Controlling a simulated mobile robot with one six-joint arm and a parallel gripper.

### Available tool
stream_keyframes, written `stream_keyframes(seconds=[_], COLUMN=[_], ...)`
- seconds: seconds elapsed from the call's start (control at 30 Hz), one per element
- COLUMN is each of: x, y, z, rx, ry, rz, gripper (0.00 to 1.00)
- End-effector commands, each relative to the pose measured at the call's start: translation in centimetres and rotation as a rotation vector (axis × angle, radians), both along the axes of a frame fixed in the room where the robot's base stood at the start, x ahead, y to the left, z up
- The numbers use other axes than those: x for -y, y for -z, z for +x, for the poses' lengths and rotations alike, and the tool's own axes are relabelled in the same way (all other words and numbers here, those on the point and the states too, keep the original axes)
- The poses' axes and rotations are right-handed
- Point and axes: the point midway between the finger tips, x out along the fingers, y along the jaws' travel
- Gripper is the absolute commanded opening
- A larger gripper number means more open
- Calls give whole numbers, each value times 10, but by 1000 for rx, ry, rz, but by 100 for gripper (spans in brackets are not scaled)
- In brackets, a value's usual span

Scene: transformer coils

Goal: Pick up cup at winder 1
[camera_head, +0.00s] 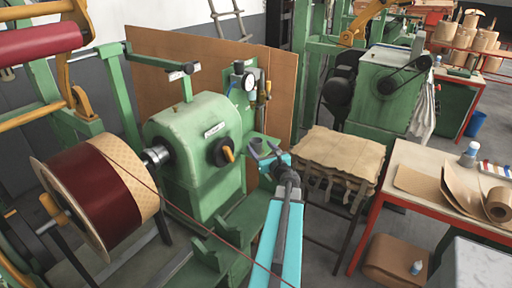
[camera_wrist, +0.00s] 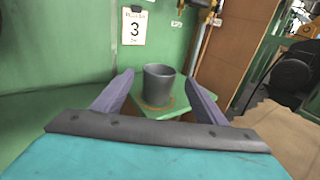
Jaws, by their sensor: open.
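A dark grey cup (camera_wrist: 158,86) stands upright on a small green shelf (camera_wrist: 181,103) in the wrist view, with a brown round patch under its base. My gripper (camera_wrist: 158,77) is open. Its two purple-grey fingers show to the left and right of the cup, with gaps on both sides. I cannot tell how far the fingertips reach along the cup. In the head view my gripper (camera_head: 267,150) is at the right side of the green winder (camera_head: 205,135), by the small shelf. The cup cannot be made out clearly there.
A brown cloth-covered stand (camera_head: 340,151) is close on the right. A red-framed table (camera_head: 400,160) stands farther right. A large wire-wound coil (camera_head: 95,195) is at left.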

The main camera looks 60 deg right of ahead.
Motion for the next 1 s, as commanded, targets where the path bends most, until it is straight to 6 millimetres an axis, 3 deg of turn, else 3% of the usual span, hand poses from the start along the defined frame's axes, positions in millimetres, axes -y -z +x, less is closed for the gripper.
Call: stream_keyframes(seconds=[0.47,1.0], x=[2,26], y=[-1,-1], z=[4,40], rx=[0,0], ry=[-2,-2], rz=[0,0], gripper=[66,66])
